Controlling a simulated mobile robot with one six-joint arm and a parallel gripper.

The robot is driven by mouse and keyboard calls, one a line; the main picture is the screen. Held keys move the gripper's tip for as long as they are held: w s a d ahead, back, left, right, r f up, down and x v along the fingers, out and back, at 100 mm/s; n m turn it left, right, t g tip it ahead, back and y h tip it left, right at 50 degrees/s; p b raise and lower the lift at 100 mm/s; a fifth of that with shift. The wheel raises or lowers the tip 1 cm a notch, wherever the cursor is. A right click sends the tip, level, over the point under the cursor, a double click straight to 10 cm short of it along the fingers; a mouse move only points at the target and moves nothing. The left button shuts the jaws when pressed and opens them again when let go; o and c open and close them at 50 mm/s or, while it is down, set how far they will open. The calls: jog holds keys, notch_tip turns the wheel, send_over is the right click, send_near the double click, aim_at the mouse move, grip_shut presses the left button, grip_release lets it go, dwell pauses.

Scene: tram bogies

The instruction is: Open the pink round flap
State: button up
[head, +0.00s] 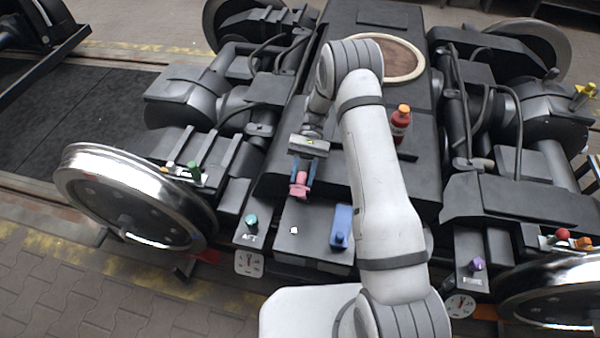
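A small pink round-topped piece (299,188) shows near the left edge of the dark central deck, directly below my gripper. I take it for the pink round flap; its hinge and exact shape are too small to make out. My gripper (303,174) points down at it, with one blue-grey finger on each side of its upper part. I cannot tell whether the fingers press on it or only stand around it. The fingers partly hide the pink piece.
A blue box-like object (341,227) and a teal knob (251,220) are near the deck's front. A red bottle with orange cap (400,124) stands right of my arm. A beige-rimmed oval (403,62) lies behind. Large wheels (130,203) and dark machinery flank the deck.

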jog(key=shift+o, duration=1.3)
jog(key=shift+w+r, duration=0.1)
jog(key=shift+r, duration=0.05)
jog(key=v, duration=0.7)
jog(key=shift+w+d+b, duration=0.1)
jog(key=shift+b, duration=0.2)
jog(key=shift+w+r, duration=0.15)
jog(key=shift+w, duration=0.05)
